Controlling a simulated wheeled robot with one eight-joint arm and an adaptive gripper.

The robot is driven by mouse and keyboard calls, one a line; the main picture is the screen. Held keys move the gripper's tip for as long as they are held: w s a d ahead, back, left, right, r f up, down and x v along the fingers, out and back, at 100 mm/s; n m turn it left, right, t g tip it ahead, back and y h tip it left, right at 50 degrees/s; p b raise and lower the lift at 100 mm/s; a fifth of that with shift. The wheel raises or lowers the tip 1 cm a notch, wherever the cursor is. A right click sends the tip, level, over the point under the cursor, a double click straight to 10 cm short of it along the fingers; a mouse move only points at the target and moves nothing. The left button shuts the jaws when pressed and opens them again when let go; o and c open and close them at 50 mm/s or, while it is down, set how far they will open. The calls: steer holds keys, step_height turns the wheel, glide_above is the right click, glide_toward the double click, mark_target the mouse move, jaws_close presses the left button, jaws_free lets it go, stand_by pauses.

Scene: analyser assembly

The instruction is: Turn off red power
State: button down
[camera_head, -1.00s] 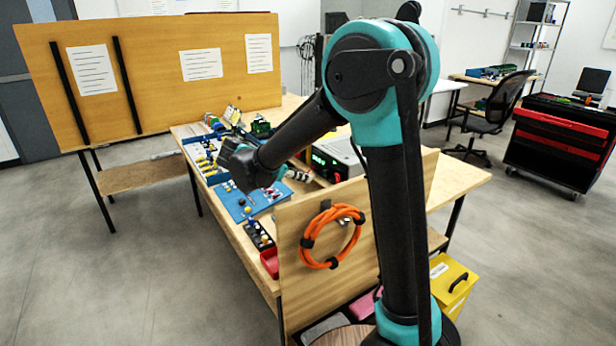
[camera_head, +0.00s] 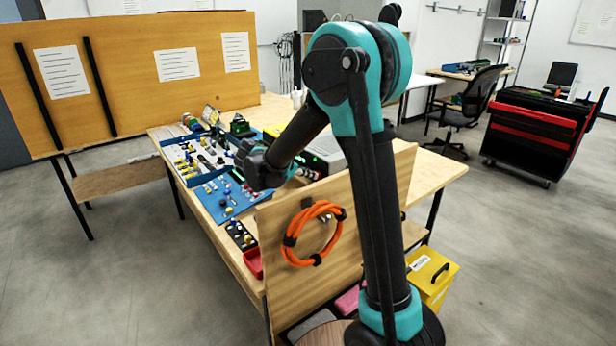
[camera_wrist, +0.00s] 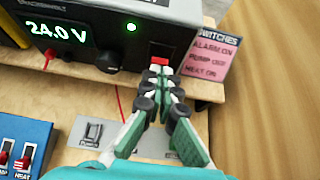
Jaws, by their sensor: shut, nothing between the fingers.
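A dark power supply (camera_wrist: 90,40) fills the top of the wrist view, its display reading 24.0 V beside a lit green lamp. A red switch (camera_wrist: 159,61) sits on the right of its front face, at the bottom of a black plate. My gripper (camera_wrist: 160,75) is shut and empty, its fingertips right at the red switch and partly over its lower edge. I cannot tell whether they touch. In the head view, the supply (camera_head: 326,150) stands on the bench behind my forearm, which hides the switch and fingers.
A pink card (camera_wrist: 213,58) listing switch states stands right of the supply, near a wooden panel (camera_wrist: 275,90). A blue panel with toggle switches (camera_wrist: 22,145) lies at lower left. A red wire hangs near the knob.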

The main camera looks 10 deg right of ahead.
steer(key=shift+w+d+r+y, duration=0.2)
steer(key=shift+d+y, duration=0.1)
steer(key=shift+y, duration=0.1)
steer(key=shift+r, duration=0.15)
steer(key=shift+r, duration=0.7)
steer(key=shift+s+a+r, duration=0.1)
steer(key=shift+s+a, duration=0.15)
steer(key=shift+a, duration=0.2)
steer(key=w+d+r+v, duration=0.1)
steer(key=r+v, duration=0.1)
steer(key=v, duration=1)
